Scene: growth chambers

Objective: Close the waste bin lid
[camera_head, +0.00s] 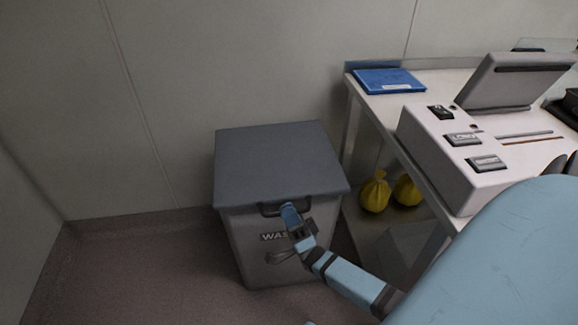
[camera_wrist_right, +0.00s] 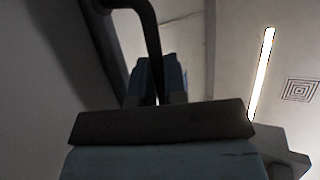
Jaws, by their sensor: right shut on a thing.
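The waste bin (camera_head: 240,245) is a light grey box with a partly hidden "WAS..." label, standing on the floor against the wall. Its dark grey lid (camera_head: 275,165) lies over the top, flat or nearly so; I cannot tell if a small gap is left. A dark bar handle (camera_head: 266,210) is at the lid's front edge. My right gripper (camera_head: 290,211) is at this handle, shut on it. In the right wrist view the handle bar (camera_wrist_right: 150,35) runs down between the fingers of my right gripper (camera_wrist_right: 157,85). My left gripper is out of view.
Right of the bin stands a bench (camera_head: 400,100) with a blue folder (camera_head: 388,81) and a white instrument (camera_head: 465,150). Yellow bags (camera_head: 375,193) sit on its lower shelf. The wall is close behind the bin. Floor (camera_head: 140,270) to the left is clear.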

